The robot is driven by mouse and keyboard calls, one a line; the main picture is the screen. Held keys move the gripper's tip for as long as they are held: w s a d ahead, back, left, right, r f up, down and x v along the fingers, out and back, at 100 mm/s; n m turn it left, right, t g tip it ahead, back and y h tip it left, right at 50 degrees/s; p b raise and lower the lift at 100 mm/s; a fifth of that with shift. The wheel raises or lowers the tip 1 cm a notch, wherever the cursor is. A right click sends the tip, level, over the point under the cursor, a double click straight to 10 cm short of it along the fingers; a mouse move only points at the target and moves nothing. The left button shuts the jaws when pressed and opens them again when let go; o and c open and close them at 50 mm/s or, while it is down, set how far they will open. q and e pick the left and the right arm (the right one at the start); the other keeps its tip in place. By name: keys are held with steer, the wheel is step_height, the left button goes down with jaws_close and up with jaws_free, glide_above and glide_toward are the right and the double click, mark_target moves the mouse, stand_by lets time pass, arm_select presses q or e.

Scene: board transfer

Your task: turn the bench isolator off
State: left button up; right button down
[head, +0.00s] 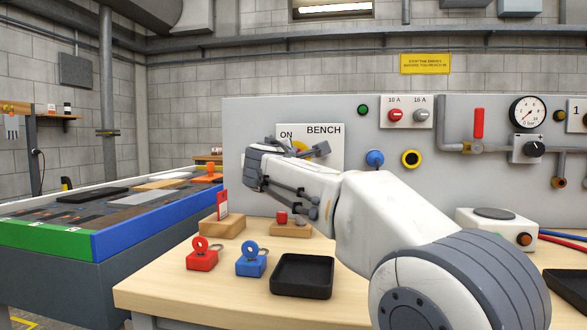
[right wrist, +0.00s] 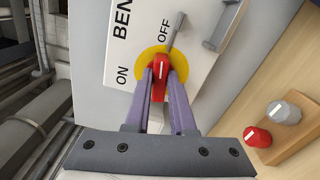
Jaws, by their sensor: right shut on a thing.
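The bench isolator is a white plate (head: 335,155) marked BENCH, with a yellow disc (head: 298,146) largely hidden by my right arm in the head view. In the right wrist view its red knob (right wrist: 158,86) stands on the yellow disc (right wrist: 148,57). My right gripper (right wrist: 160,75) is shut on the knob, one finger on each side. The white mark on the knob runs up the picture, towards the OFF label (right wrist: 164,31); the ON label (right wrist: 122,74) is to the left. A grey pin (right wrist: 175,30) stands beside OFF. My left gripper is not in view.
On the bench (head: 150,291) are a red padlock (head: 202,260), a blue padlock (head: 251,263), a black tray (head: 302,277) and a wooden block with a red tag (head: 223,228). A red knob on a block (right wrist: 257,137) lies right of the gripper. Valves and a gauge (head: 528,112) are further right.

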steer(key=shift+f+m+b, duration=0.15)
steer(key=shift+m+b, duration=0.55)
steer(key=shift+m, duration=0.4)
steer(key=c, duration=0.8)
jaws_free()
steer(key=shift+o, duration=0.2)
steer(key=s+a+b, duration=0.1)
steer(key=s+a, duration=0.1)
steer(key=s, duration=0.8)
steer(key=shift+s, duration=0.15)
